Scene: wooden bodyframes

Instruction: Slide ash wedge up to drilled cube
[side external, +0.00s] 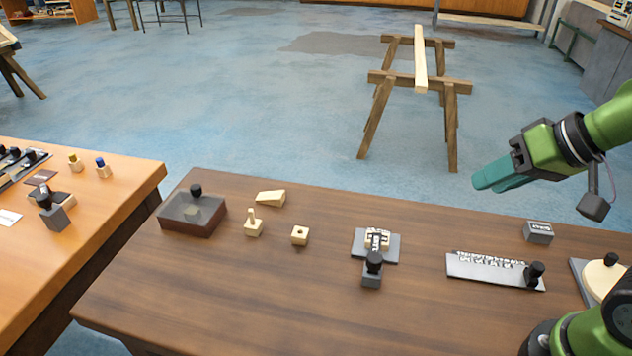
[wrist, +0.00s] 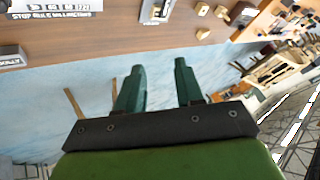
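The ash wedge (side external: 270,198) is a pale wooden ramp lying near the far edge of the dark table in the side view. The drilled cube (side external: 300,235), pale with a dark hole in its top, sits nearer and to the right, apart from the wedge. My gripper (side external: 493,176) is in the air at the right, beyond the table's far edge and well away from both. In the wrist view my gripper (wrist: 156,66) shows two teal fingers spread with nothing between them. Small pale blocks show at that view's top, too small to tell apart surely.
A pegged cube (side external: 254,228) stands left of the drilled cube. A grey tray with a pale block (side external: 377,240) and a lettered plate (side external: 490,270) lie to the right. The table top is bare in front of the cubes.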

